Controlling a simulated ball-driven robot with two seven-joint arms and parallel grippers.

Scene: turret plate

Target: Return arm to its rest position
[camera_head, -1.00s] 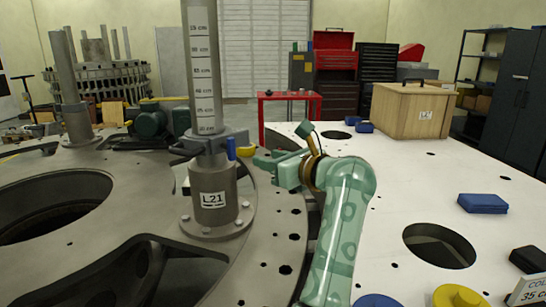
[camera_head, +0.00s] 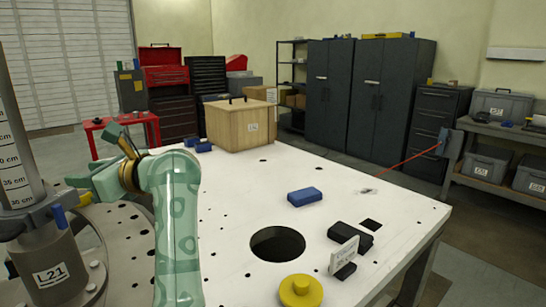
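My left arm, pale green, rises from the bottom at left of centre. Its gripper (camera_head: 84,182) points left toward the L21 post, slightly apart from it as far as I can see. Nothing shows between its fingers, but their gap is not clear. The grey post base labelled L21 (camera_head: 48,268) stands on the turret plate (camera_head: 128,240), with a graduated column (camera_head: 12,160) rising from it. A dark clamp (camera_head: 30,219) with a blue handle sits around the column. My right gripper is out of view.
The white table (camera_head: 235,205) has a large round hole (camera_head: 277,245). On it are a blue block (camera_head: 304,196), a yellow knob (camera_head: 301,291), a black block (camera_head: 351,236), a small sign (camera_head: 343,257) and a wooden crate (camera_head: 240,125). A red stand (camera_head: 152,128) is behind. The table's middle is mostly clear.

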